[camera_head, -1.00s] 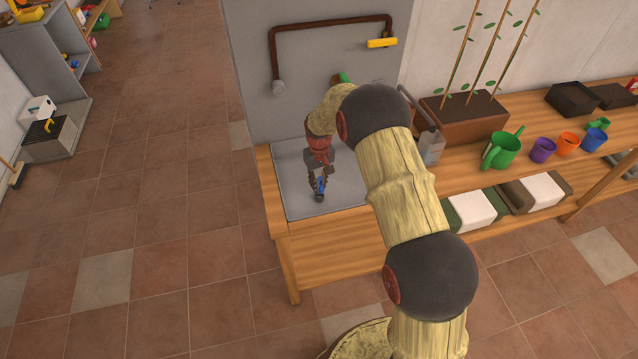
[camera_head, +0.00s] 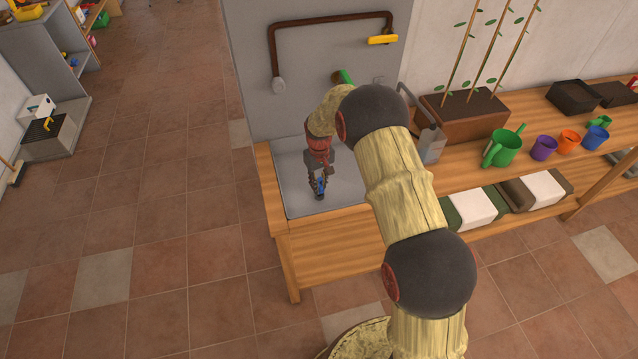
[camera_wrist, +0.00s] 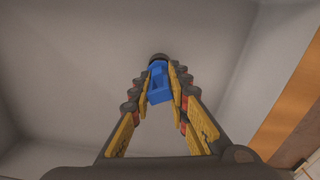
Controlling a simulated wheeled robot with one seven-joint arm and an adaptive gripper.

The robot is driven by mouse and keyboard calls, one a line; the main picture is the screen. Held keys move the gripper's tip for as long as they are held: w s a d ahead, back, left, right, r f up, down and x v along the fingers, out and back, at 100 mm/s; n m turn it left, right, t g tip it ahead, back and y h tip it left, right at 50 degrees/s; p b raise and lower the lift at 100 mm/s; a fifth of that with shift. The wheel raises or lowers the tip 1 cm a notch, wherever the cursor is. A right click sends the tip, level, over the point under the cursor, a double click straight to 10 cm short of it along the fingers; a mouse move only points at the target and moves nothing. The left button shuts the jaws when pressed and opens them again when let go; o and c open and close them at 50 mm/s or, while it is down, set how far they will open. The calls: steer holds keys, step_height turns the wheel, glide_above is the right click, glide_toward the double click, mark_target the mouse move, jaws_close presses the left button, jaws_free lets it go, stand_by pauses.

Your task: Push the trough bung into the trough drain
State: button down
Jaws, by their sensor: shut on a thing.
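My gripper (camera_head: 320,184) points down into the grey trough (camera_head: 288,168) set in the wooden bench. It is shut on the blue trough bung (camera_head: 320,187). In the wrist view the bung (camera_wrist: 159,84) sits between the two fingertips of my gripper (camera_wrist: 160,88), with a dark round end beyond them. The trough floor (camera_wrist: 90,75) fills most of that view. The drain cannot be made out; the bung and fingers may cover it. I cannot tell whether the bung touches the trough floor.
A brown pipe (camera_head: 330,20) with a yellow handle (camera_head: 382,39) is on the grey panel behind the trough. The floor left of the bench is clear.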

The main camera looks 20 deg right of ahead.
steer(key=shift+f+b, duration=0.35)
steer(key=shift+f, duration=0.35)
steer(key=c, duration=1.7)
jaws_free()
steer(key=shift+o, duration=0.4)
step_height(320, 180, up, 12)
steer(key=shift+f, duration=0.1)
